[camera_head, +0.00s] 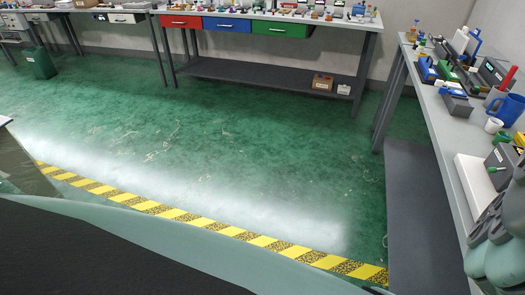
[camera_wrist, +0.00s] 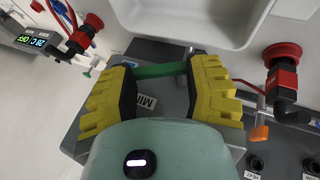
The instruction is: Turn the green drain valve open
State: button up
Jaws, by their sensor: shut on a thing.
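A green bar-shaped handle (camera_wrist: 158,71), which looks like the drain valve's handle, lies across the gap between my fingertips in the wrist view. My gripper (camera_wrist: 166,68) has its yellow-and-black fingers closed on the two ends of this bar. The bar sits over a dark grey box (camera_wrist: 148,52) with a white label partly hidden behind my gripper. How far the valve is turned cannot be told. In the head view my arm is at the lower right edge, and my gripper's fingers cannot be made out there.
In the wrist view, red-knobbed fittings stand left (camera_wrist: 92,22) and right (camera_wrist: 282,55) of my fingers, with an orange lever (camera_wrist: 260,132) close to the right finger. A white basin (camera_wrist: 190,42) lies just beyond. The head view shows a crowded right-hand bench (camera_head: 437,118) and clear green floor.

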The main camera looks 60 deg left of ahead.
jog(key=shift+w+a+f+n+g+h+b, duration=0.2)
jog(key=shift+g+h+b, duration=0.25)
jog(key=shift+b, duration=1.1)
jog(key=shift+w+a+f+n+g+h+b, duration=0.15)
jog(key=shift+g+h+b, duration=0.3)
jog(key=shift+b, duration=1.5)
jog(key=shift+r+g+h+b, duration=0.3)
jog(key=shift+g+b, duration=0.1)
jog(key=shift+b, duration=0.95)
jog(key=o, duration=1.3)
jog(key=shift+d+r, duration=0.1)
jog(key=shift+d, duration=0.05)
jog(key=shift+o, duration=0.2)
notch_tip(320, 180, up, 10)
